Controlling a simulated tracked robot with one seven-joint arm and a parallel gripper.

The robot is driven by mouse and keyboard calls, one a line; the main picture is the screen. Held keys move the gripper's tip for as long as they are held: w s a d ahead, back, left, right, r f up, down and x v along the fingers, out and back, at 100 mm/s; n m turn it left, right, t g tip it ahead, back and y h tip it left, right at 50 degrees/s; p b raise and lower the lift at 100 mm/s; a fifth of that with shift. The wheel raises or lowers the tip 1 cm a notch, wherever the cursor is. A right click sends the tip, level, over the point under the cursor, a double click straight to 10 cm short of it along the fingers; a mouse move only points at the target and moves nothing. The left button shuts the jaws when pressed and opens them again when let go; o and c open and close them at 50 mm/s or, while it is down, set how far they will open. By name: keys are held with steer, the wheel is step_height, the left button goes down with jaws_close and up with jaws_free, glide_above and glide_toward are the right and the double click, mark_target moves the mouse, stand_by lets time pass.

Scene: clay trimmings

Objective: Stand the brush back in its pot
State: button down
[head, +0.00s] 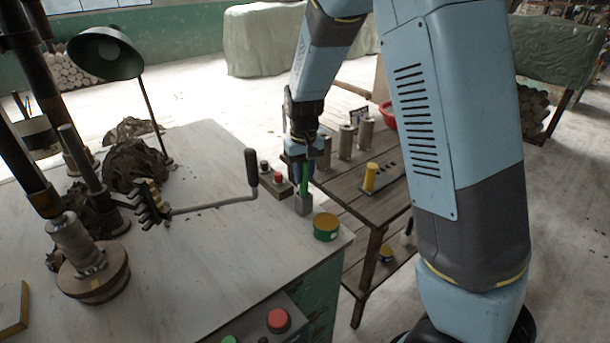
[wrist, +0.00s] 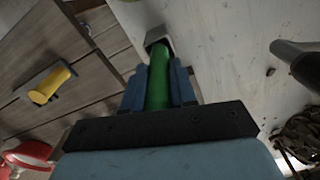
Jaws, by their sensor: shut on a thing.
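The brush shows as a green handle (head: 304,178), upright, in the head view; it also shows in the wrist view (wrist: 158,92). My gripper (head: 303,171) is shut on it, with a blue finger on either side in the wrist view (wrist: 159,84).
A lower wooden table (head: 345,185) with metal cylinders and a yellow cylinder (head: 370,178) lies to the right.

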steer(key=shift+f, duration=0.45)
steer(key=c, duration=0.9)
jaws_free()
